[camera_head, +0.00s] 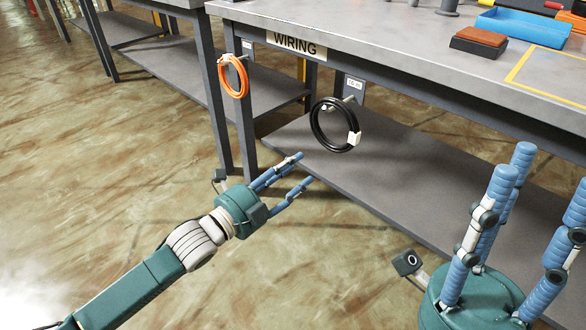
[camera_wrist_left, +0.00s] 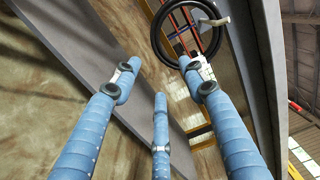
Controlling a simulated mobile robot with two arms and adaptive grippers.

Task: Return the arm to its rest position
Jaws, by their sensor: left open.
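My left gripper (camera_head: 301,168) reaches in from the left with its blue fingers apart and nothing between them. It is below and to the left of a black cable coil (camera_head: 331,128) that hangs on a hook at the bench front, and it is clear of the coil. In the left wrist view the open fingers (camera_wrist_left: 160,76) point toward the black coil (camera_wrist_left: 160,43), with a gap. My right gripper (camera_head: 540,178) stands at the lower right, fingers pointing up and spread, with nothing seen between them.
A grey workbench (camera_head: 370,38) with a WIRING label (camera_head: 291,43) has a lower shelf (camera_head: 390,185). An orange coil (camera_head: 234,77) hangs left of the black one. A brown-topped block (camera_head: 479,41) and a blue tray (camera_head: 524,27) are on top. The floor at left is clear.

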